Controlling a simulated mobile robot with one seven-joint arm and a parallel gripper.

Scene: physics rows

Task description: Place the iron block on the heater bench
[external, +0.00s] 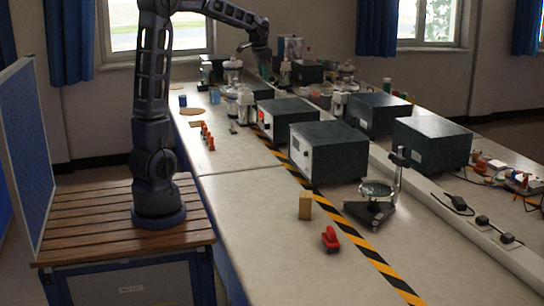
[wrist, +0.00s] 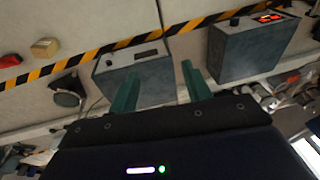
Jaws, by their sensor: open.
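My gripper (external: 264,68) is at the far end of the long bench, high above its equipment. In the wrist view my gripper (wrist: 161,86) shows two green fingers spread apart with nothing held between them. I cannot pick out an iron block for certain. A small tan block (external: 305,206) stands upright on the near bench, far from my gripper; it also shows in the wrist view (wrist: 45,47). Several dark grey box units stand on the bench. One has a red display (wrist: 270,17). I cannot tell which thing is the heater bench.
A red object (external: 330,239) lies near the tan block. A stand with a round dish (external: 377,190) is to its right. Black-yellow tape (external: 353,238) runs along the bench. Large grey boxes (external: 328,153) and glassware crowd the right and far parts.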

